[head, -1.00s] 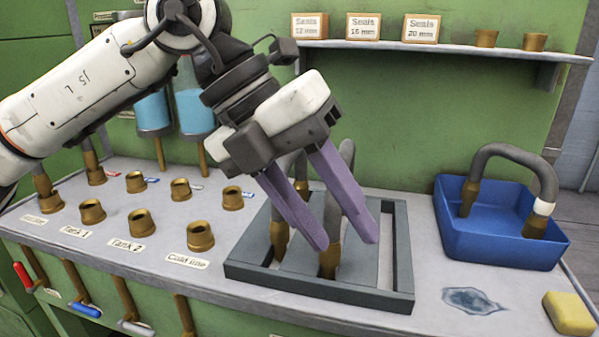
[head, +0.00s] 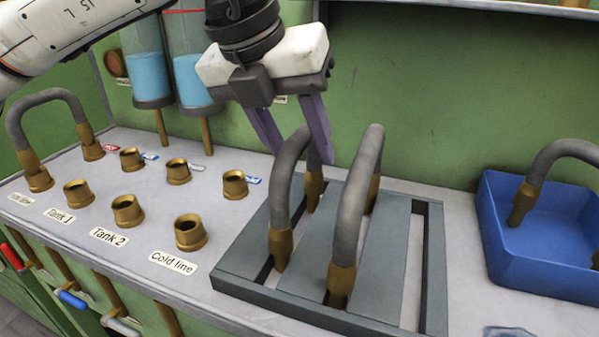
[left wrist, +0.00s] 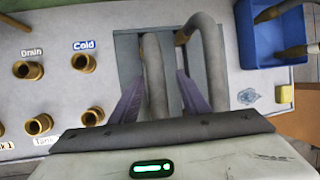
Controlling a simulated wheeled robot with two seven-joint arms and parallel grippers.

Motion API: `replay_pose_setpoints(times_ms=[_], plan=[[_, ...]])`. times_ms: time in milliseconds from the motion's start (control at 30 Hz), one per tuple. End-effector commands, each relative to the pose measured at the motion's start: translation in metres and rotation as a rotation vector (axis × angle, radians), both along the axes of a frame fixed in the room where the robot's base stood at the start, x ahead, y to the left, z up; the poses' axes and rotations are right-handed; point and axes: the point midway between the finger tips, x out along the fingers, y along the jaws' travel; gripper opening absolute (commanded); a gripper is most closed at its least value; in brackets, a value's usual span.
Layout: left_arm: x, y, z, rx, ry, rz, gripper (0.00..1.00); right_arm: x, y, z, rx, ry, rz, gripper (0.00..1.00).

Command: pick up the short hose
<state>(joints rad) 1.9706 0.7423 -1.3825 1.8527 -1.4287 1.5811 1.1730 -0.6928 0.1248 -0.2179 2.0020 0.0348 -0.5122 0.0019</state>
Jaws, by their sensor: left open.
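Two grey U-shaped hoses with brass ends stand upright side by side in the slotted dark rack (head: 385,262): a left hose (head: 283,185) and a right hose (head: 352,205). No label tells which is the short hose; their lengths look close. My left gripper (head: 302,156) is open, its purple fingers pointing down near the hose tops, partly behind the left hose in the head view. In the left wrist view, the left hose (left wrist: 155,75) shows between the fingers (left wrist: 162,85), and the other hose (left wrist: 207,60) is close to the right finger. My right gripper is not in view.
Another hose (head: 45,100) bridges fittings at the far left, and one (head: 560,150) rests in the blue bin (head: 540,262) at right. Several brass fittings (head: 128,210) stand left of the rack. A shelf edge (head: 500,8) is above at the back.

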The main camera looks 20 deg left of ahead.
Motion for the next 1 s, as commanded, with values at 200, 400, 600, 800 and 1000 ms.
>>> replay_pose_setpoints(times_ms=[200,400,600,800,1000], plan=[[0.015,-0.002,-0.029,0.0,0.002,0.0,0.42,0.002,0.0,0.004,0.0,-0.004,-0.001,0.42],[0.018,-0.004,-0.036,-0.002,0.0,-0.001,0.42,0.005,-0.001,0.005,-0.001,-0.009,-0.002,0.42],[0.018,-0.004,-0.036,-0.002,0.001,-0.001,0.3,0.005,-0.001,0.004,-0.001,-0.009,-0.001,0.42],[0.017,-0.004,-0.035,-0.001,0.001,-0.001,0.0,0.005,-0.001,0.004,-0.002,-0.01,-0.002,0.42],[0.018,-0.004,-0.034,-0.002,-0.002,0.0,0.0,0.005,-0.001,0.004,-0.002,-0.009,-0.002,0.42]])
